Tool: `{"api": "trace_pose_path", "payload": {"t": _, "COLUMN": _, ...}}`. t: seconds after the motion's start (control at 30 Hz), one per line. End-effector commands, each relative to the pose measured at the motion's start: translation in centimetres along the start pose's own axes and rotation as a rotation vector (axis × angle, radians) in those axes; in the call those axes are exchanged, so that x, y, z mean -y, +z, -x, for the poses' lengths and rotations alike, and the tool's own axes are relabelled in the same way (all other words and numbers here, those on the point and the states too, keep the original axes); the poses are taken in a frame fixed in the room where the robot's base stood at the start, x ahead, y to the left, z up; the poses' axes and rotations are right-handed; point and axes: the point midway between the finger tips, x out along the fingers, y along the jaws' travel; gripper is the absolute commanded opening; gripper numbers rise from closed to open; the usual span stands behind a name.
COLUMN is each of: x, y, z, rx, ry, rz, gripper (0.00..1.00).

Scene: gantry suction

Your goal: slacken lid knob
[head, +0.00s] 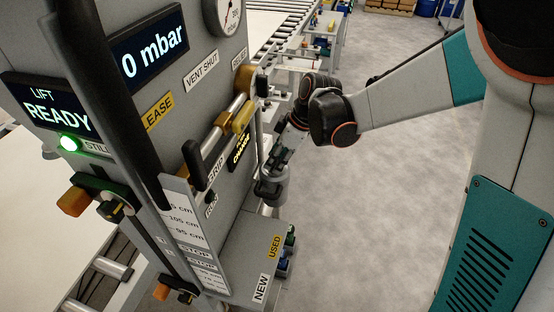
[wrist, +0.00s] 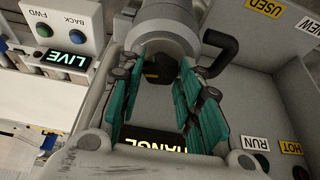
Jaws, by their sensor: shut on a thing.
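The lid knob (wrist: 160,72) is a small dark knob at the front of a round grey housing (wrist: 166,28) in the wrist view. My gripper (wrist: 157,84) has its two teal fingers on either side of the knob, shut on it. The fingers partly cover the knob's sides, so its turn cannot be told. In the head view my gripper (head: 274,168) is at the right side of the grey cabinet, beside the round grey housing (head: 270,190). The knob is hidden there.
A black bent handle (wrist: 218,52) stands close right of the fingers. A lit CHANGE sign (wrist: 160,142) lies below them. The cabinet shelf (head: 240,262) carries NEW and USED labels. The displays read READY and 0 mbar. Open floor (head: 350,220) lies to the right.

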Motion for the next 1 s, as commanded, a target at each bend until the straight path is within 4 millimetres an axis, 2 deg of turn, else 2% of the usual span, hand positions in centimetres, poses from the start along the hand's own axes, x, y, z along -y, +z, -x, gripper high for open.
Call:
{"api": "trace_pose_path", "payload": {"t": 0.63, "x": -0.06, "y": 0.02, "z": 0.01, "rx": 0.001, "ry": -0.024, "rz": 0.059, "gripper": 0.09}}
{"api": "trace_pose_path", "payload": {"t": 0.67, "x": -0.06, "y": 0.02, "z": 0.01, "rx": 0.001, "ry": -0.024, "rz": 0.059, "gripper": 0.35}}
{"api": "trace_pose_path", "payload": {"t": 0.73, "x": -0.06, "y": 0.02, "z": 0.01, "rx": 0.001, "ry": -0.024, "rz": 0.059, "gripper": 0.5}}
{"api": "trace_pose_path", "payload": {"t": 1.0, "x": -0.05, "y": 0.01, "z": 0.01, "rx": 0.001, "ry": -0.024, "rz": 0.059, "gripper": 0.53}}
